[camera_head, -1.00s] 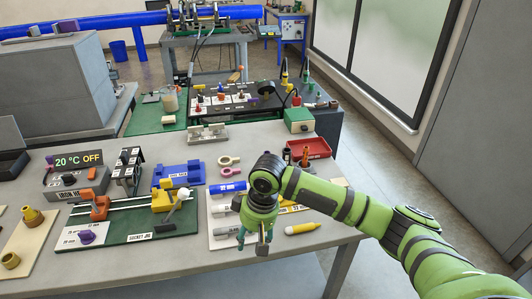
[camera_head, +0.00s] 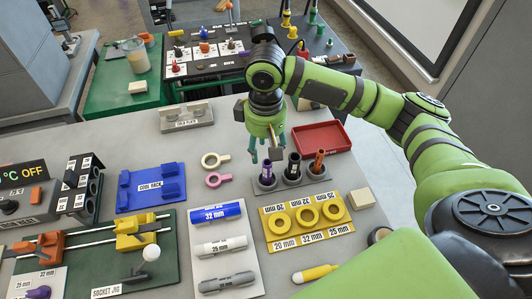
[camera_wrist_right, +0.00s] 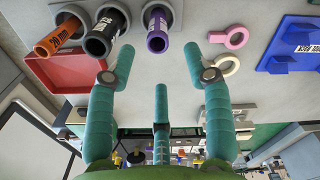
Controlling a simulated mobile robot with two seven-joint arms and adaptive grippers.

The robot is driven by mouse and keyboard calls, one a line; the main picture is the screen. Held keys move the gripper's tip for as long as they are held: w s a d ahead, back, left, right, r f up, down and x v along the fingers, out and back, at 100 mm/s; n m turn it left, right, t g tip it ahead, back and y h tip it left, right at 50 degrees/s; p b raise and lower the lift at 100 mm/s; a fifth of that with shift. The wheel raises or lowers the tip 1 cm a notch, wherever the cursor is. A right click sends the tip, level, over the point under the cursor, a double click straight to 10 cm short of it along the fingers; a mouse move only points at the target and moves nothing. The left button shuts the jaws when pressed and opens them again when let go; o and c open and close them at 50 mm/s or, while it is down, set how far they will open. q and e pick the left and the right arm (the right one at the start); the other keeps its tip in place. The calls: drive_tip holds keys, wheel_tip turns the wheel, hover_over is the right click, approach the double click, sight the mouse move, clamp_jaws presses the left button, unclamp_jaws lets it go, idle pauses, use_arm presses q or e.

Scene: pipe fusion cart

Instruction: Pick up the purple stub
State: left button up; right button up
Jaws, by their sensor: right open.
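The purple stub (camera_head: 267,174) stands in the left cup of a grey three-cup holder (camera_head: 290,186). It also shows at the top of the right wrist view (camera_wrist_right: 157,42), with a white label on it. A black stub (camera_head: 293,163) and an orange stub (camera_head: 317,161) stand in the other cups. My right gripper (camera_head: 265,158) hangs just behind and above the purple stub. In the right wrist view its teal fingers (camera_wrist_right: 165,75) are spread and empty, with the stub beyond the tips. My left gripper is not in view.
A red tray (camera_head: 321,138) lies right behind the holder. A pink ring (camera_head: 217,180) and a cream ring (camera_head: 214,160) lie to the left. A yellow ring plate (camera_head: 303,219) is in front, and a blue cool rack (camera_head: 150,187) stands further left.

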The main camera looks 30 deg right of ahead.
sight(268, 162)
drive_tip(key=shift+s+a+f+p, duration=0.1)
drive_tip(key=shift+s+f+p, duration=0.25)
drive_tip(key=shift+f, duration=0.25)
drive_tip(key=shift+s+f+p, duration=0.2)
drive_tip(key=shift+s+f, duration=0.1)
drive_tip(key=shift+f, duration=0.3)
wheel_tip(268, 162, down, 4)
drive_tip(key=shift+w+r+p, duration=0.15)
drive_tip(key=shift+r+p, duration=0.05)
drive_tip(key=shift+p, duration=0.2)
drive_tip(key=shift+f, duration=0.2)
drive_tip(key=c, duration=0.9)
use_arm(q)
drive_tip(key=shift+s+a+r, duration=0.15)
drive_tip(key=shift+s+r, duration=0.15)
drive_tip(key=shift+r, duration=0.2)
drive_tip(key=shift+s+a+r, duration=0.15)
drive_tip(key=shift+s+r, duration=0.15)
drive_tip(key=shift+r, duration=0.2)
use_arm(e)
drive_tip(key=shift+c, duration=0.3)
